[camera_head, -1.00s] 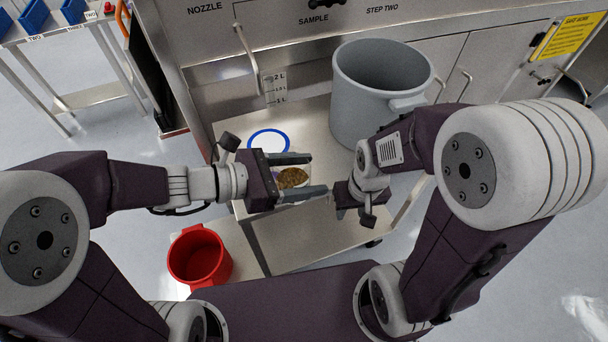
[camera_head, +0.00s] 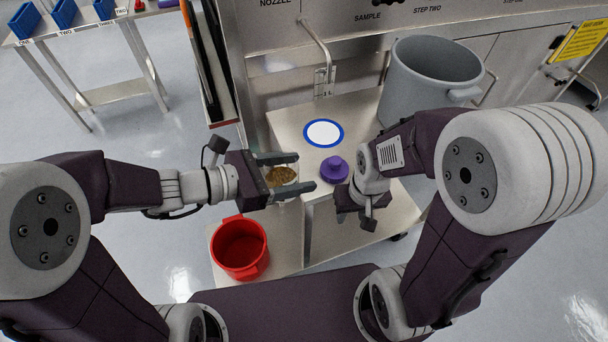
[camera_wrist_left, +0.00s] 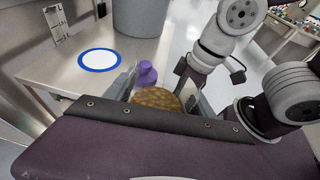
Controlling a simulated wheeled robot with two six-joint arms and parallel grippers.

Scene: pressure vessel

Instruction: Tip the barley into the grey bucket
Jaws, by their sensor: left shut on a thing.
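My left gripper (camera_head: 305,172) is shut on a clear container of brown-gold barley (camera_head: 281,176). In the head view it is beyond the left edge of the steel table. The barley also shows in the left wrist view (camera_wrist_left: 157,98), between the fingers. The container looks roughly upright; its lower part is mostly hidden. The grey bucket (camera_head: 432,85) stands at the table's back right, well apart from my left gripper, and partly shows in the wrist view (camera_wrist_left: 140,20). My right gripper (camera_head: 348,200) is over the table's front; its finger gap cannot be made out.
A purple lid-like piece (camera_head: 335,172) and a blue-ringed white disc (camera_head: 323,133) lie on the steel table (camera_head: 290,125). A red bucket (camera_head: 240,248) stands lower, at the front left. A cabinet with handles (camera_head: 290,60) stands behind. Open floor lies left.

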